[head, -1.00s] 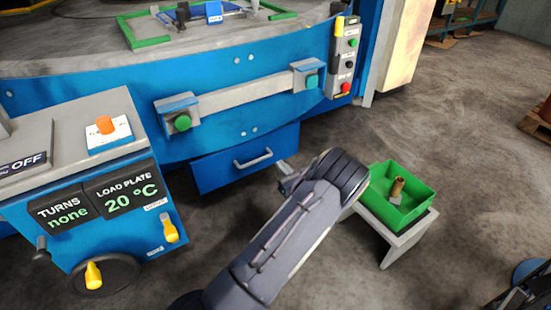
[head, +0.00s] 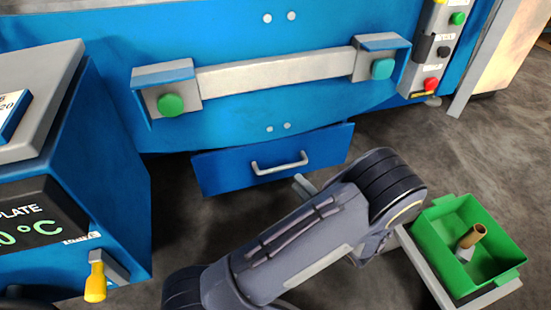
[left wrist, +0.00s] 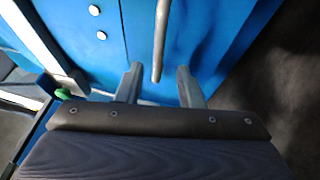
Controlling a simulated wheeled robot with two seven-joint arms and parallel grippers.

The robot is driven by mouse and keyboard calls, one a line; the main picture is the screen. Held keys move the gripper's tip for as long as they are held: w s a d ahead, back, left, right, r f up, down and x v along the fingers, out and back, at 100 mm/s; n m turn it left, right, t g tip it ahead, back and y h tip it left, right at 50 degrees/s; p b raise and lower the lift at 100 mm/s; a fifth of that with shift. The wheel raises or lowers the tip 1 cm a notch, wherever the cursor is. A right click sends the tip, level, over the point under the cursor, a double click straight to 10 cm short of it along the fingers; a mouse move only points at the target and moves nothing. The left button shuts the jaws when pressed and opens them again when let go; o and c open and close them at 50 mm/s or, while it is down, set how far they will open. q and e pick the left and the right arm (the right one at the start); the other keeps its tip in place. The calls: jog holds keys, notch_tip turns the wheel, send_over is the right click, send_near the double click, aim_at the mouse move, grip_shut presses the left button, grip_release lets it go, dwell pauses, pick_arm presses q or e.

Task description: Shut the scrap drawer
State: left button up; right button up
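The scrap drawer (head: 235,173) is a blue box front with a pale bar handle (head: 280,166), low under the blue machine in the head view. How far it stands out is hard to tell. My left gripper (head: 305,186) is mostly hidden behind my forearm; a grey finger shows just below the handle's right end. In the left wrist view my left gripper (left wrist: 159,85) is open, its two fingers apart. The handle (left wrist: 160,40) runs between and beyond them, with its near end close to the fingertips. Contact cannot be told. My right gripper is not in view.
A green bin (head: 440,232) with a brown-topped cylinder stands on a grey stand at the right. A blue control cabinet (head: 100,165) stands at the left. A grey bar (head: 275,73) with green buttons crosses the machine above the drawer. Open floor lies at the far right.

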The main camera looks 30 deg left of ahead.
aim_at(283, 166)
pick_arm(q)
jog(key=b+x, duration=0.2)
jog(key=x, duration=0.5)
jog(key=shift+a+r, duration=0.15)
jog(key=shift+a, duration=0.15)
grip_shut()
